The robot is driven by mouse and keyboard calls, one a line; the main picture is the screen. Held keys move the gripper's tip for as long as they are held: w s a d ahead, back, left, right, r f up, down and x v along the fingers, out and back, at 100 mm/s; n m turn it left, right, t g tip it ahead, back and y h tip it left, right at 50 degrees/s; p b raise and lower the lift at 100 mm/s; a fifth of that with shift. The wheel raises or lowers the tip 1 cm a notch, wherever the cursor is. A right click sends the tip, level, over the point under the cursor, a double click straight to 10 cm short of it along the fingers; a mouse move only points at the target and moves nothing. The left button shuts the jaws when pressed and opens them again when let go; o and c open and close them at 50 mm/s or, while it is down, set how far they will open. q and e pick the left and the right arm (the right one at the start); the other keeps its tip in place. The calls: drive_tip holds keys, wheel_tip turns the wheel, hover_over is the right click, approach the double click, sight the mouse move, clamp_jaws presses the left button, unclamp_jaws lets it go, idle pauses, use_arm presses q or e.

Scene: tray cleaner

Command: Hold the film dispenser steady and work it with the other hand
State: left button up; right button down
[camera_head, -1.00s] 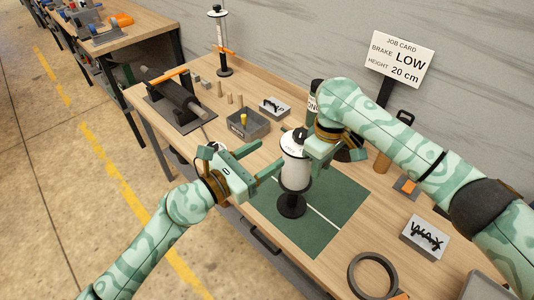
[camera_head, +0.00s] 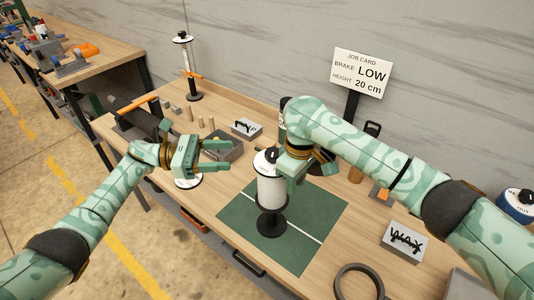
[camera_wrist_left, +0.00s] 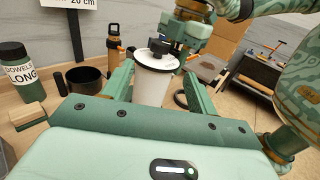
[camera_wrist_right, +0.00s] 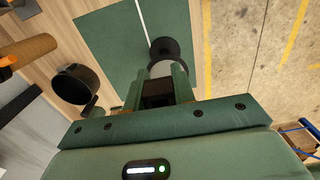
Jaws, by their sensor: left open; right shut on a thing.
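The film dispenser (camera_head: 271,191) is a white roll with a black top on a round black base, standing upright on the green mat (camera_head: 315,215). It also shows in the left wrist view (camera_wrist_left: 152,82). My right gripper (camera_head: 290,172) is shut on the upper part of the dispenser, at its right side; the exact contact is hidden. The dark base shows beyond its fingers in the right wrist view (camera_wrist_right: 170,50). My left gripper (camera_head: 228,156) is open and empty, left of the dispenser and apart from it, with its fingers pointing towards it.
A job card (camera_head: 362,73) reads brake LOW, height 20 cm. A grey tray (camera_head: 226,150) sits behind my left gripper. A WAX block (camera_head: 403,241) and a dark ring (camera_head: 358,283) lie to the right. The mat's front part is clear.

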sight(267, 152)
use_arm(q)
drive_tip(key=d, duration=1.1)
drive_tip(key=shift+w+d, duration=0.2)
drive_tip(key=shift+w, duration=0.1)
drive_tip(key=c, duration=1)
